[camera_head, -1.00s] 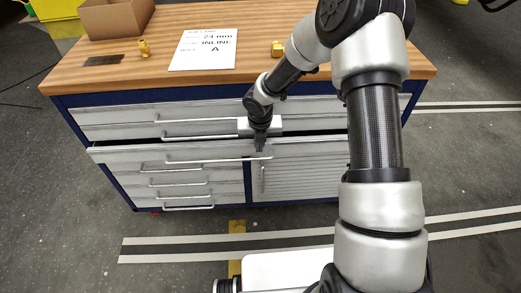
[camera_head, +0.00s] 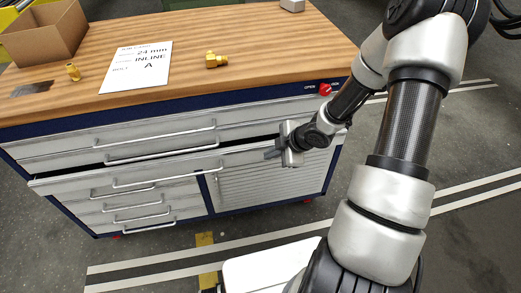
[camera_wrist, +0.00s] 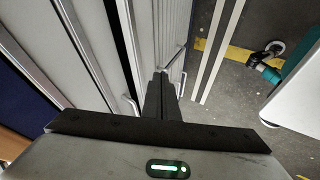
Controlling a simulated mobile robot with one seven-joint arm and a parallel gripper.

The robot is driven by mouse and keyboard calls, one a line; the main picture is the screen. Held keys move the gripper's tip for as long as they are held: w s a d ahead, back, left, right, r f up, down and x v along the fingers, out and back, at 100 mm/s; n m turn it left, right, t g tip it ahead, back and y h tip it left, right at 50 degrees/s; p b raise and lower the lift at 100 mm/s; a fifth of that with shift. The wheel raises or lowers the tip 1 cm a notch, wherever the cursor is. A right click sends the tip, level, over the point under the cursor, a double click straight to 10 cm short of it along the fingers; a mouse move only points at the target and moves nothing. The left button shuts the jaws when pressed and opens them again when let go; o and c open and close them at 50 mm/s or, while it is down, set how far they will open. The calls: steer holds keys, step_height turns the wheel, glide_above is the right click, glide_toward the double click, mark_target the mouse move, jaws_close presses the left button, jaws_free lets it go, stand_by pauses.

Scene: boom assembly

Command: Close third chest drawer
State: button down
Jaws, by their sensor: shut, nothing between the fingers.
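The third chest drawer (camera_head: 75,182) is a wide, light grey front with a bar handle (camera_head: 167,176). It sticks out from the chest, with a dark gap above it. In the wrist view, the shut fingers (camera_wrist: 163,95) are in front of light grey fronts and a dark gap. I cannot tell whether they touch the drawer.
Shut drawers (camera_head: 115,140) lie above, smaller drawers (camera_head: 125,205) and a slatted door (camera_head: 270,180) below. The wooden top (camera_head: 270,40) holds a cardboard box (camera_head: 45,32), a paper sheet (camera_head: 140,65) and brass fittings (camera_head: 215,60). The floor in front is mostly clear.

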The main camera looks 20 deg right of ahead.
steer(key=b+x, duration=0.1)
steer(key=x, duration=0.2)
steer(key=w+x, duration=0.1)
steer(key=x, duration=0.3)
steer(key=w+r+b+x, duration=0.1)
steer(key=x, duration=0.3)
steer(key=shift+w+d+r+b, duration=0.1)
steer(key=shift+w+d+b, duration=0.1)
steer(key=shift+b, duration=0.1)
steer(key=shift+w, duration=0.5)
